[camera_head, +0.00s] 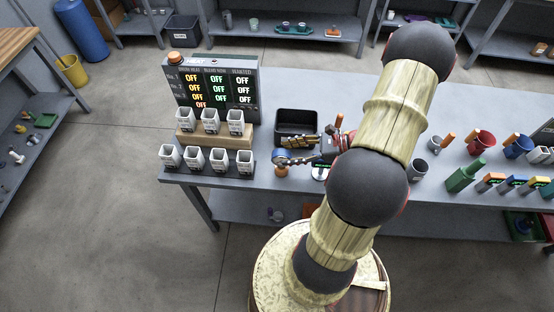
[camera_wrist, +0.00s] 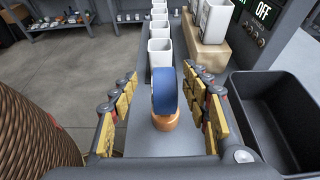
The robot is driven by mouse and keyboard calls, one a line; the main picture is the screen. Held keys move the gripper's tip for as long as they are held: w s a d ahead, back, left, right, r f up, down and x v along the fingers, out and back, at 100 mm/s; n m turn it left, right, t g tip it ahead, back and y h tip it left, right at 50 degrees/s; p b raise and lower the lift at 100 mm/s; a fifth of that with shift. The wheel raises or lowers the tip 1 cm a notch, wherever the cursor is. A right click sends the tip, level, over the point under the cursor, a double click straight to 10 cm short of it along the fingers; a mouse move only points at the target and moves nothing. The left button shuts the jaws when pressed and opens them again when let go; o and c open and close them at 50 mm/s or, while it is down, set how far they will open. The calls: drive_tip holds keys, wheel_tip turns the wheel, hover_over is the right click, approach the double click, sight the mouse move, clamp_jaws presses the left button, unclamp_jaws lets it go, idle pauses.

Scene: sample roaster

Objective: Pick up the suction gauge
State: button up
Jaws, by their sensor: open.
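The suction gauge (camera_wrist: 165,92) has a blue round body, seen nearly edge-on in the wrist view, on a copper-coloured base. It stands upright on the grey bench. It also shows in the head view (camera_head: 281,158), near the bench's front edge. My gripper (camera_wrist: 167,100) is open, with its yellow-padded fingers on either side of the gauge. Gaps show between the gauge and both fingers in the wrist view. In the head view my gripper (camera_head: 298,150) comes in from the right, and my arm hides part of the bench behind it.
An empty black bin (camera_head: 297,122) stands close beside my gripper. White labelled cups (camera_head: 219,157) stand in rows left of the gauge, some on a wooden step (camera_head: 214,136). A display panel (camera_head: 213,86) rises behind them. Red and blue cups and a green bottle (camera_head: 465,175) stand at right.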

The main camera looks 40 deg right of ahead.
sight(273, 154)
drive_tip(key=x, duration=0.2)
drive_tip(key=shift+w+a+f, duration=0.15)
drive_tip(key=shift+f, duration=0.1)
drive_tip(key=shift+w+d+b+x, duration=0.15)
drive_tip(key=shift+b+x, duration=0.3)
drive_tip(key=shift+x, duration=0.85)
drive_tip(key=shift+w+d+b+x, duration=0.15)
drive_tip(key=shift+b+x, duration=0.25)
drive_tip(key=shift+x, duration=0.85)
drive_tip(key=shift+s+f, duration=0.1)
drive_tip(key=c, duration=0.3)
clamp_jaws()
